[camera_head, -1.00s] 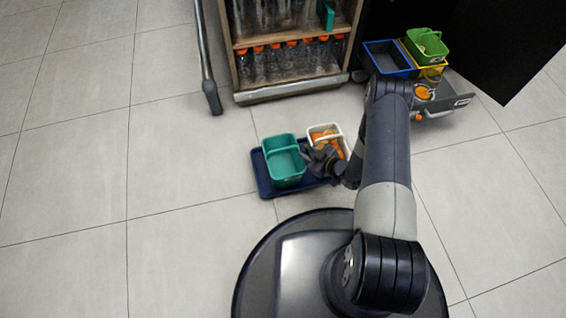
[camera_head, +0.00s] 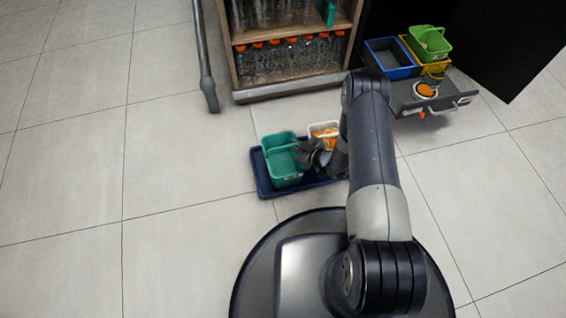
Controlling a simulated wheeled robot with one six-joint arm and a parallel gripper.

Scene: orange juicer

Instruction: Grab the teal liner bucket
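The teal liner bucket (camera_head: 281,164) stands on the left part of a dark blue tray (camera_head: 262,184) on the floor. It looks empty, with a handle or bar across its top. My gripper (camera_head: 304,156) is at the bucket's right side, close to its right rim. The fingers are dark and small, and my wrist partly covers them, so I cannot tell whether they are open or touching the rim. A white bucket (camera_head: 322,128) with orange pieces sits on the tray behind my gripper and is partly hidden by it.
A shelf cabinet (camera_head: 241,72) with orange-capped bottles stands behind the tray. Right of it are a blue bin (camera_head: 372,45), a green bucket (camera_head: 430,36), a yellow bin (camera_head: 446,68) and an open grey drawer (camera_head: 408,98). The floor left of the tray is clear.

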